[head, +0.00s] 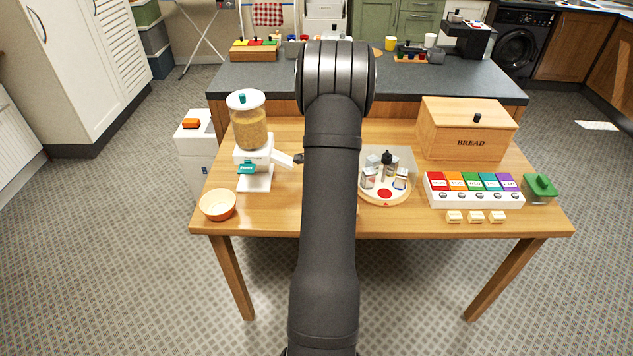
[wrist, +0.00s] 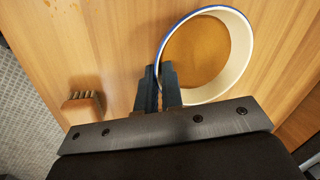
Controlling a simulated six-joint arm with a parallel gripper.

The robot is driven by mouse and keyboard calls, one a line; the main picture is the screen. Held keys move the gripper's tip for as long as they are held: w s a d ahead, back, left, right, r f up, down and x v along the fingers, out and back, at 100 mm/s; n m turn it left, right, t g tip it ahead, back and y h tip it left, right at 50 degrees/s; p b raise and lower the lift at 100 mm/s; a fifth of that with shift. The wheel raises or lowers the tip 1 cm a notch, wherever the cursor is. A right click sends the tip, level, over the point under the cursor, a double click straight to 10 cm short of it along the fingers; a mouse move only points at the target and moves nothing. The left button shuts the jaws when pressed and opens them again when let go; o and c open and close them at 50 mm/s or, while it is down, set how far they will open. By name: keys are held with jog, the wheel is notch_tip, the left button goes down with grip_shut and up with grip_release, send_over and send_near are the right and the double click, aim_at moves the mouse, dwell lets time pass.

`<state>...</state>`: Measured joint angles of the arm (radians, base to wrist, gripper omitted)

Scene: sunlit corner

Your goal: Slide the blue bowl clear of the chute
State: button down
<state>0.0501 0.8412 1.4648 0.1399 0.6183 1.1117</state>
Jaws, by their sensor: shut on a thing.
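In the wrist view the blue bowl (wrist: 242,52) shows a blue rim and a cream inner wall, with a plain tan-brown area inside it. My gripper (wrist: 158,70) is shut on the bowl's near left wall, one finger outside the rim and one inside. My arm hides the bowl in the head view. The dispenser (head: 255,172) stands at the table's left, white with a clear hopper of golden grains. Its white chute (head: 282,158) slopes right toward my arm. The wrist view does not show the chute, so I cannot tell its distance from the bowl.
An orange bowl (head: 218,205) sits at the table's front left corner. A round tray (head: 385,197) with jars stands right of my arm. Further right are a coloured-button box (head: 473,200), a bread box (head: 465,135) and a green dish (head: 540,190). A bristled wooden block (wrist: 83,108) lies left of my gripper.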

jog(key=shift+d+f, duration=0.1)
jog(key=shift+d, duration=0.65)
jog(key=c, duration=1.5)
grip_release()
jog(key=v, duration=1.7)
jog(key=shift+s+r, duration=0.2)
jog(key=shift+r, duration=0.05)
